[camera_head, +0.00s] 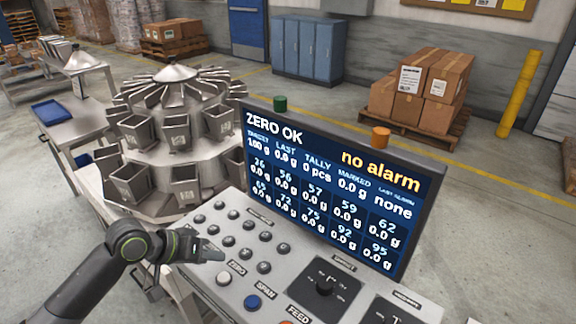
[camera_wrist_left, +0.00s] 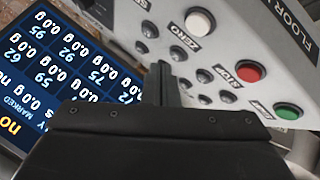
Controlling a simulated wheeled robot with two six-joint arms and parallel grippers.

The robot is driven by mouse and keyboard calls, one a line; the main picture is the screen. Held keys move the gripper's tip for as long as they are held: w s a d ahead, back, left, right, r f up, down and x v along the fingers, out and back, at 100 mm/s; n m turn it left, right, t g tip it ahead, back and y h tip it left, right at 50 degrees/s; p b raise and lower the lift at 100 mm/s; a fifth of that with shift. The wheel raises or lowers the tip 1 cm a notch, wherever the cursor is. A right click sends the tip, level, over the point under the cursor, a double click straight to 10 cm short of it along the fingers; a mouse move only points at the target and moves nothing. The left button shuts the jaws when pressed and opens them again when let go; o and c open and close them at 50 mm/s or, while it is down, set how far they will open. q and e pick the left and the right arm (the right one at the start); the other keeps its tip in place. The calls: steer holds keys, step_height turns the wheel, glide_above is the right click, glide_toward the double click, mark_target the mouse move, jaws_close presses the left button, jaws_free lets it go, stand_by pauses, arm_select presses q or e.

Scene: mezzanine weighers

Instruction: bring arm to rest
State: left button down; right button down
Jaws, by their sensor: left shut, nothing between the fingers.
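My left arm comes in from the lower left in the head view. Its gripper (camera_head: 218,256) is shut and empty, above the left part of the grey control panel (camera_head: 222,296), near the rows of dark buttons. I cannot tell whether the fingertips touch the panel. In the left wrist view the shut fingers (camera_wrist_left: 163,84) point at the panel's button area, with the screen on the left and a white button (camera_wrist_left: 199,21) beyond. My right gripper is in neither view.
A screen (camera_head: 340,190) reading "ZERO OK" and "no alarm" stands behind the panel. A multihead weigher (camera_head: 175,130) with several hoppers stands at the left. A steel table with a blue tray (camera_head: 50,111) is further left. Open floor and boxes (camera_head: 430,80) lie behind.

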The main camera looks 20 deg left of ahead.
arm_select(q)
steer(key=s+f+g+y, duration=0.2)
steer(key=s+f+y, duration=0.3)
steer(key=s, duration=0.6)
steer(key=s+f+g+y, duration=0.1)
steer(key=s+f+y, duration=0.2)
steer(key=s+f, duration=0.55)
steer(key=s+a+f+g+b, duration=0.1)
steer(key=s+f+b, duration=0.1)
steer(key=f, duration=1.2)
steer(key=s+a+f+g+b, duration=0.1)
steer(key=f+b, duration=0.1)
steer(key=f, duration=1.1)
steer(key=s+f+h+b, duration=0.1)
steer(key=s+f+b, duration=0.2)
steer(key=s+f, duration=1.1)
step_height(320, 180, down, 4)
steer(key=shift+s+d+f+g, duration=0.25)
steer(key=shift+s+d+g, duration=0.15)
steer(key=shift+d, duration=0.05)
